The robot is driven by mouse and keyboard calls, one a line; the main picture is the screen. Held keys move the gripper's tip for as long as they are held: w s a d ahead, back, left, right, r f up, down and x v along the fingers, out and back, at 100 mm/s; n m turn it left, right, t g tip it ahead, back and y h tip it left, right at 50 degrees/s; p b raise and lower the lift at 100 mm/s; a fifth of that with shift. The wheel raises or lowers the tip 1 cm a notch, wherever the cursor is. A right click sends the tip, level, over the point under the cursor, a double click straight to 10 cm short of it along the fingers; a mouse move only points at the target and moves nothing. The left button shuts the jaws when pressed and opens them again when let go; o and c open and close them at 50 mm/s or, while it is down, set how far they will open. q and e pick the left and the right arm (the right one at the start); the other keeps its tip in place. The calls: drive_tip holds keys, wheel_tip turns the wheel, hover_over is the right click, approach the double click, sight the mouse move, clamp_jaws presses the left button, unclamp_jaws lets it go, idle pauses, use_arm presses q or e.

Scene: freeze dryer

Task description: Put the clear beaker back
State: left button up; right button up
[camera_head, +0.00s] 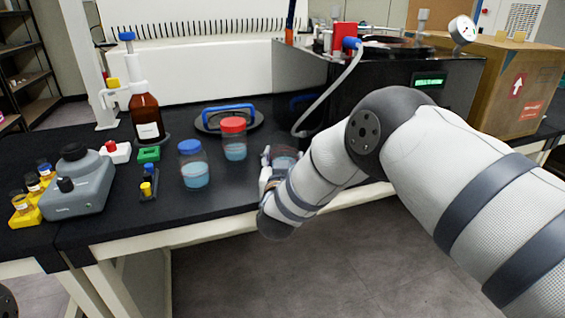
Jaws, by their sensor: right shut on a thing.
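A clear beaker (285,155) shows at the front edge of the black bench, just behind my right wrist. My right gripper (267,166) is shut on it. My forearm and hand hide the beaker's lower part, so I cannot tell whether it touches the bench. My left gripper is not in view.
A red-capped jar (234,146) and a blue-capped jar (194,170), both with blue liquid, stand left of the beaker. Behind are a round lid with a blue handle (228,109) and the black freeze dryer (350,80) with a hose. A brown bottle (146,115) and grey mixer (77,188) stand left.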

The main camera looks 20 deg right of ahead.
drive_tip(key=shift+r, duration=0.15)
drive_tip(key=o, duration=0.9)
drive_tip(key=shift+f, duration=0.25)
drive_tip(key=o, duration=0.4)
drive_tip(key=shift+r, duration=0.1)
drive_tip(key=shift+r, duration=0.1)
